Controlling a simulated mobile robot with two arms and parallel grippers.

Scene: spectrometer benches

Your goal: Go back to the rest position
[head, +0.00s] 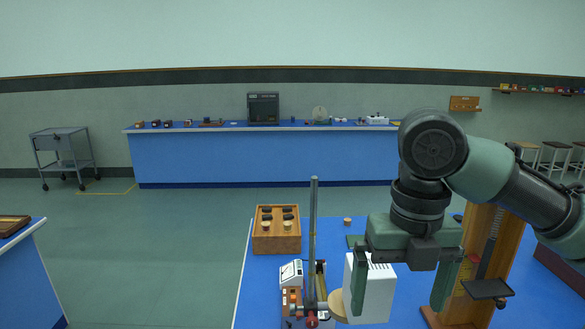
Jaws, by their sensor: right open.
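My right gripper (402,285) hangs over the near blue bench, with its arm coming in from the right. Its fingers are wide apart and point down, with nothing visibly gripped. The left finger overlaps a white vented box (380,298) in the picture; I cannot tell whether they touch. My left gripper is not in view.
The near blue bench (256,300) bears a vertical metal rod (314,225), a wooden box of dark-topped pieces (277,242), a small white meter (290,274) and a tall wooden stand (497,240) close right of the gripper. A far bench (260,158) and grey trolley (62,150) stand behind open floor.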

